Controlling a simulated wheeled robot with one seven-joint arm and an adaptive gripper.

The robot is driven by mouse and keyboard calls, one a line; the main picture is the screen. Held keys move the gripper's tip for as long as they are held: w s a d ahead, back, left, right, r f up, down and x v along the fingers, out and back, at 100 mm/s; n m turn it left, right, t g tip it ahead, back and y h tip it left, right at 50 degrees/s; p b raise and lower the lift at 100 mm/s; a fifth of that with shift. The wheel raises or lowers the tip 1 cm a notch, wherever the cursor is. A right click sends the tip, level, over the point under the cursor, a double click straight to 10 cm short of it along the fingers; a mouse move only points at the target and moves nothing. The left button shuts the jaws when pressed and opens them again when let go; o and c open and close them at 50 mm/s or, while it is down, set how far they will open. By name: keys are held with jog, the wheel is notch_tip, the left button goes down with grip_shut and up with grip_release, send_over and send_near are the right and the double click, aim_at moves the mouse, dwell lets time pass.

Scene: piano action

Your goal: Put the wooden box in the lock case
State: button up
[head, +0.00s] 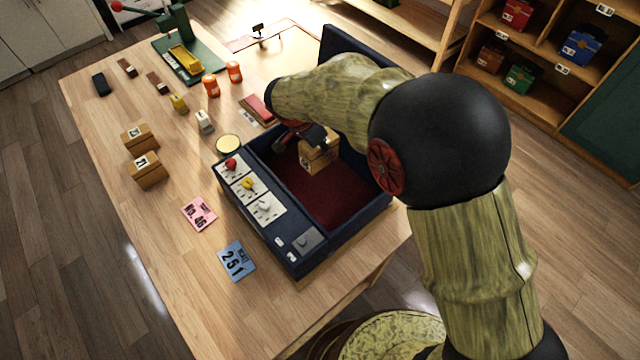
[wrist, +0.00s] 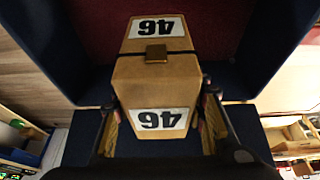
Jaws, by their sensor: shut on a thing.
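The lock case (head: 345,231) is a dark blue box with a red-lined interior, its lid (head: 345,45) standing open at the back. A wooden box (head: 318,157) is in the far part of the red interior area, partly hidden by my arm. In the wrist view the wooden box (wrist: 155,82) carries labels reading 46 and a small brass clasp. My gripper (head: 300,140) is shut on its sides, with one finger at each side in the wrist view (wrist: 158,125). I cannot tell whether the box touches the red floor.
Two more wooden boxes (head: 148,170) stand on the table (head: 120,100) at left. A pink card (head: 199,213) and a blue card (head: 236,262) lie before the case. Knobs (head: 245,185) line its near panel. Orange jars (head: 211,86) and a green press (head: 185,60) stand farther back.

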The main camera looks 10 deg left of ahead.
jog(key=f, duration=0.1)
jog(key=f+b, duration=0.1)
jog(key=f, duration=0.1)
jog(key=shift+w+f, duration=0.3)
jog(key=b, duration=0.2)
send_near(327, 178)
jog(key=x, duration=0.5)
jog(key=shift+f+b, duration=0.15)
jog(key=shift+b, duration=0.15)
jog(key=o, duration=1.4)
jog(key=shift+o, duration=0.2)
jog(key=p+v, duration=0.2)
jog(key=v, duration=1)
jog(key=shift+s, duration=0.15)
